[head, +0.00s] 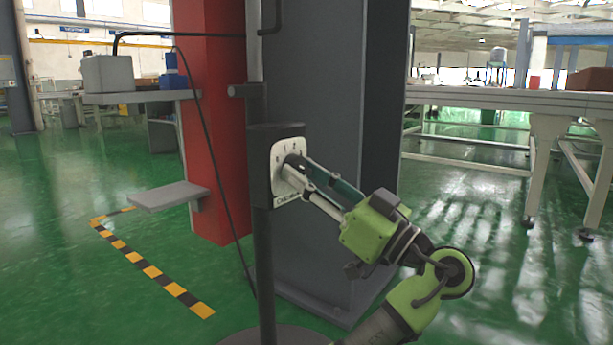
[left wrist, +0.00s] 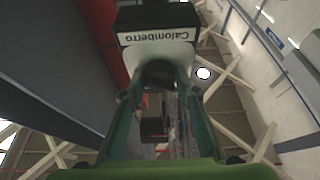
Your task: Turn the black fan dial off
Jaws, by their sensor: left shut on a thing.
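The black fan dial (head: 292,162) sits on the white face of a control box (head: 258,168) fixed to a dark upright pole. My left gripper (head: 297,170) reaches it from the lower right, with its fingertips at the white face. Its fingers are closed on the dial and partly cover it. In the left wrist view the dark dial (left wrist: 158,72) shows between the two fingertips, below the "Calomberro" label (left wrist: 157,36). The dial's exact setting is hidden by the fingers. My right gripper is not in view.
A thin pole (head: 267,275) carries the box and stands on a round base. A wide grey column (head: 318,130) and a red pillar (head: 212,120) stand behind it. A grey shelf (head: 168,195) juts out at left. Green floor at right is open; long benches (head: 500,97) stand beyond.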

